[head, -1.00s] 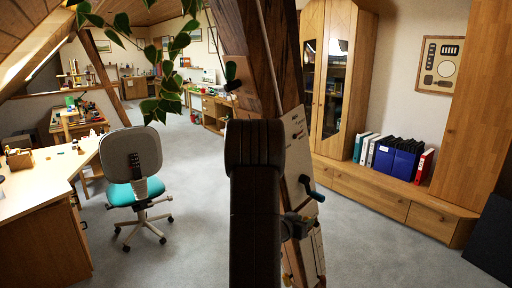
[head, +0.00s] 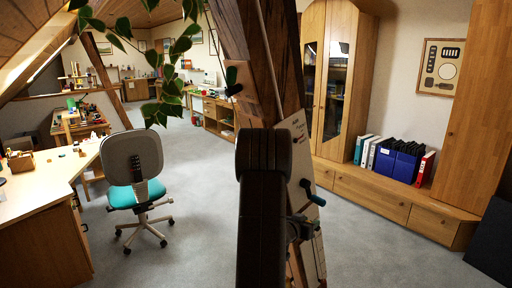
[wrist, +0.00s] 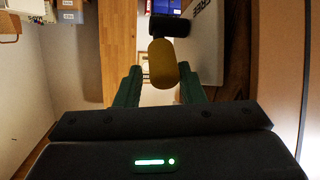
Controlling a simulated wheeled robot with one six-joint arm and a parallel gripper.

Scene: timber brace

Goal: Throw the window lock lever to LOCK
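A yellow-brown rounded grip (wrist: 163,62) on a dark stub stands beside a pale panel in the wrist view; I take it for the lever's grip. The panel (wrist: 207,38) carries the letters "FREE". My gripper (wrist: 160,74) is open, with its two green fingers apart. The grip shows between the fingers, nearer the right one; contact cannot be made out. My dark arm hides part of the post there.
The slanting timber post (head: 250,55) stands close in front, with a dark green knob (head: 232,76) on a wooden plate. An office chair (head: 134,160) and a desk (head: 45,190) are at left. A wooden cabinet (head: 370,190) lines the right wall. Grey floor is open between.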

